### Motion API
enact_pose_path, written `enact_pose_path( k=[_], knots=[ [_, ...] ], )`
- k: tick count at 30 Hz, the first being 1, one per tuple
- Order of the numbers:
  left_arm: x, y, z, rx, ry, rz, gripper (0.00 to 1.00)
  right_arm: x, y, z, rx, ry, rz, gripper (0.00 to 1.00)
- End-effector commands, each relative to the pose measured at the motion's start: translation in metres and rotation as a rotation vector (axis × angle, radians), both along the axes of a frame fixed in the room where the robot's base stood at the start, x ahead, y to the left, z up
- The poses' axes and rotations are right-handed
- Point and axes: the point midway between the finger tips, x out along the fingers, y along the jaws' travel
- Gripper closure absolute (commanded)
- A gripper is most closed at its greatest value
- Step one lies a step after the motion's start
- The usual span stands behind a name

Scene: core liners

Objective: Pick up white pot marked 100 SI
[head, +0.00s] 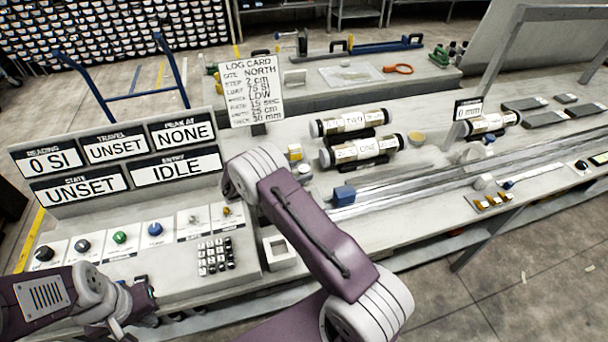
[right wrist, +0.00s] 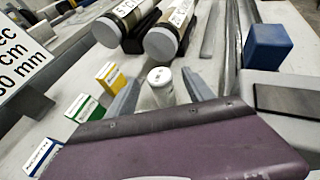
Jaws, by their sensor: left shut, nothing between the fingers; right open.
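A small white pot (right wrist: 160,80) stands upright in the right wrist view, with dark marks on its top too small to read. A small white pot-like shape (head: 304,172) shows beside my right arm in the head view. My right gripper (right wrist: 163,88) is open, with one finger on each side of the pot; I cannot tell whether either touches it. In the head view my right arm hides that gripper. My left gripper (head: 142,294) is shut and empty at the lower left, by the front of the control panel.
Core tubes (right wrist: 168,38) lie just beyond the pot. A blue block (right wrist: 267,46) stands to the right by metal rails. Yellow and green boxes (right wrist: 85,108) stand to the left. The control panel (head: 190,262) carries knobs and a keypad. A log card (head: 252,88) stands behind.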

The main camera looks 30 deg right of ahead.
Motion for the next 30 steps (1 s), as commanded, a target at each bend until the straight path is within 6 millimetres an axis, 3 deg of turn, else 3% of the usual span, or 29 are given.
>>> enact_pose_path(
  k=[8, 14, 15, 24, 30],
  knots=[
    [0.0, 0.0, 0.0, 0.0, 0.0, 0.0, 1.0, 0.001, -0.005, -0.002, 0.0, 0.0, 0.001, 0.42],
    [0.0, 0.0, 0.0, 0.0, 0.0, 0.0, 1.0, 0.001, -0.005, -0.002, 0.0, 0.0, 0.001, 0.97],
    [0.0, 0.0, 0.0, 0.0, 0.0, 0.0, 1.0, 0.001, -0.005, -0.002, 0.0, 0.0, 0.001, 1.0],
    [0.0, 0.0, 0.0, 0.0, 0.0, 0.0, 1.0, 0.001, -0.005, 0.002, 0.0, -0.001, 0.001, 1.0],
    [0.0, 0.0, 0.0, 0.0, 0.0, 0.0, 1.0, 0.002, -0.005, 0.029, 0.001, -0.004, 0.0, 1.0]
  ],
)
